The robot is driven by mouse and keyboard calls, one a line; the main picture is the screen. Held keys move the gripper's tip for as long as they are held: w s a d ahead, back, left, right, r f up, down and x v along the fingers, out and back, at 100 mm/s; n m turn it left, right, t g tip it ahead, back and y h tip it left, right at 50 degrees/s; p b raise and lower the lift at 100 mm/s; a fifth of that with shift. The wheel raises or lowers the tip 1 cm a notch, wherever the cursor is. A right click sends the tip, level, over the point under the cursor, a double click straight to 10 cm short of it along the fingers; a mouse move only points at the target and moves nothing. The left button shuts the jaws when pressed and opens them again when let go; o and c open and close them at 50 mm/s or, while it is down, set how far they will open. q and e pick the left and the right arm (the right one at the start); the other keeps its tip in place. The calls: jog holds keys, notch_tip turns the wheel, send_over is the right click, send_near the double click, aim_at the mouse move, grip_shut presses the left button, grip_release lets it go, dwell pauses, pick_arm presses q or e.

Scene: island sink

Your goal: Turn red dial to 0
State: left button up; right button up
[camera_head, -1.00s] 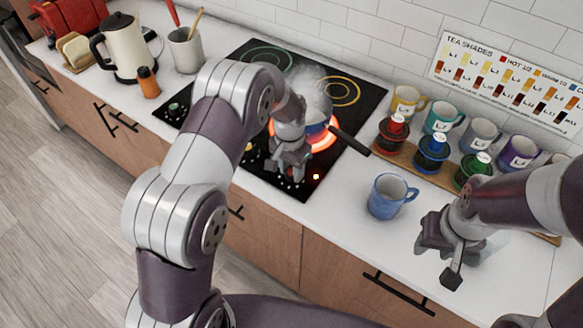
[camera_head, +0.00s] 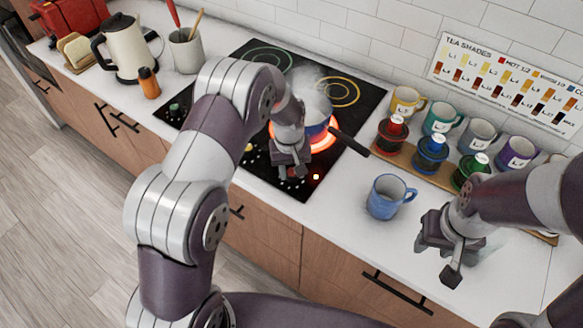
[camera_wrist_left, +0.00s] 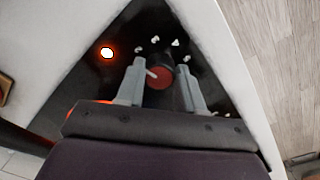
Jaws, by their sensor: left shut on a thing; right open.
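The red dial (camera_wrist_left: 159,78) shows in the left wrist view, between the fingers of my left gripper (camera_wrist_left: 161,85), with a pale pointer mark on its upper left. The fingers are shut on the dial. In the head view my left gripper (camera_head: 292,171) is down at the front edge of the black cooktop (camera_head: 262,177), and it hides the dial there. White markings sit around the dial; I cannot read them. A round light (camera_wrist_left: 107,53) glows orange-red beside it. My right gripper (camera_head: 446,262) is open and empty above the counter at the right.
A steaming pot (camera_head: 316,108) stands on a glowing red burner, its dark handle (camera_head: 349,143) pointing right. A blue mug (camera_head: 388,197) stands between the cooktop and my right gripper. Several mugs and red, blue and green-lidded containers stand behind. The kettle (camera_head: 127,48) is at left.

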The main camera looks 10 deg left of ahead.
aim_at(291, 174)
pick_arm(q)
jog(key=n, duration=0.4)
jog(key=shift+r+n, duration=0.1)
jog(key=shift+n, duration=0.2)
jog(key=n, duration=0.3)
jog(key=shift+n+p, duration=0.3)
jog(key=shift+p, duration=0.05)
jog(key=n, duration=0.3)
jog(key=shift+w+n, duration=0.1)
jog(key=shift+n, duration=1.8)
jog(key=o, duration=1)
jog(key=shift+o, duration=0.2)
jog(key=shift+r, duration=0.35)
notch_tip(291, 174, up, 12)
jog(key=b, duration=0.2)
jog(key=shift+s, duration=0.35)
